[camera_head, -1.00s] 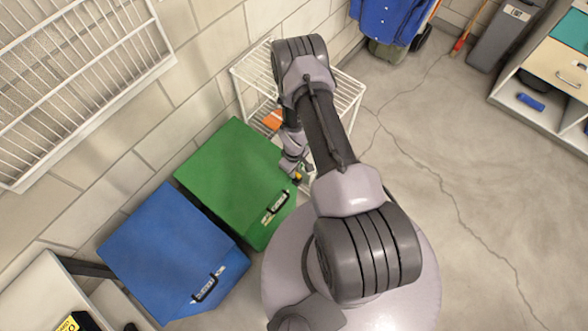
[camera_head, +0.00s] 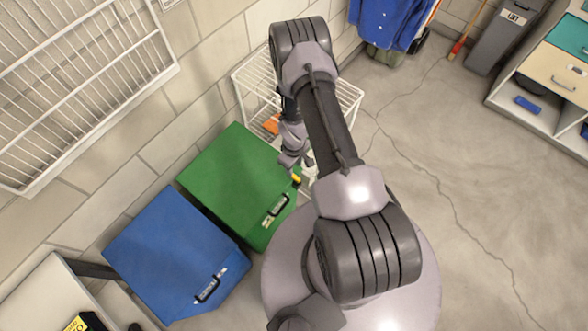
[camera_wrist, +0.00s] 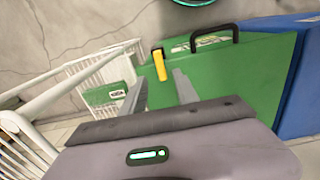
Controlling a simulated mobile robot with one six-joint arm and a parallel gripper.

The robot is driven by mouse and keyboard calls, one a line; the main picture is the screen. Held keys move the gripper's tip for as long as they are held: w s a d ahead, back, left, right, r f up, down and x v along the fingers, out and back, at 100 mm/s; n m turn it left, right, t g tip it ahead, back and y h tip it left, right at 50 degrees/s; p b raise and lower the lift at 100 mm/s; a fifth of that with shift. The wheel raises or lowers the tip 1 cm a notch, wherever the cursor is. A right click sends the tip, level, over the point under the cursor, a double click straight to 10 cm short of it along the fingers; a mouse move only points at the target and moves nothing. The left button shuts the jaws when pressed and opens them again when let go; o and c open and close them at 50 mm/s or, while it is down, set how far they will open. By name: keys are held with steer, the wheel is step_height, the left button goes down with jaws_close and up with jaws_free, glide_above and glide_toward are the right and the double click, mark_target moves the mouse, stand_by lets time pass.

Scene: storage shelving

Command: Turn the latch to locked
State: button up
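A yellow latch lever (camera_wrist: 160,66) with a dark end shows at the edge of the green box (camera_wrist: 235,75) in the wrist view. In the head view a small part of the yellow latch (camera_head: 296,180) shows at the right edge of the green box (camera_head: 232,180), just below my gripper (camera_head: 296,165). In the wrist view my gripper (camera_wrist: 160,88) has its two grey fingers apart, with nothing between their tips; the lever appears just beyond the gap. I cannot tell the lever's locked or unlocked marking.
A black handle (camera_wrist: 212,36) stands up from the green box. A blue box (camera_head: 175,255) sits beside it. A white wire rack (camera_head: 342,92) stands close behind my gripper. A green labelled item (camera_wrist: 108,95) is by the rack. Open floor lies to the right.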

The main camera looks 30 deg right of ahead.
step_height(320, 180, up, 10)
steer(key=p, duration=0.2)
steer(key=shift+r, duration=0.15)
steer(key=w+a+r+m+t+b, duration=0.1)
steer(key=w+a+r+b, duration=0.15)
steer(key=r, duration=0.45)
steer(key=w+a+r+m+t+b, duration=0.1)
steer(key=r+b, duration=0.2)
steer(key=r, duration=0.3)
steer(key=w+a+r+m+b, duration=0.1)
steer(key=r+m+b, duration=0.15)
steer(key=r, duration=0.45)
steer(key=s+a+r+m+t+y+b, duration=0.1)
steer(key=s+a+r+b, duration=0.3)
steer(key=s, duration=0.5)
steer(key=s+a+r+m+t+y+b, duration=0.1)
steer(key=s+a+r+m+t+b, duration=0.1)
steer(key=s+a+r+b, duration=0.2)
steer(key=s+a+r, duration=0.3)
steer(key=s+r, duration=0.1)
steer(key=s, duration=0.1)
steer(key=shift+s+m+t+b, duration=0.2)
steer(key=shift+m+t+b, duration=0.1)
steer(key=shift+m+t, duration=0.1)
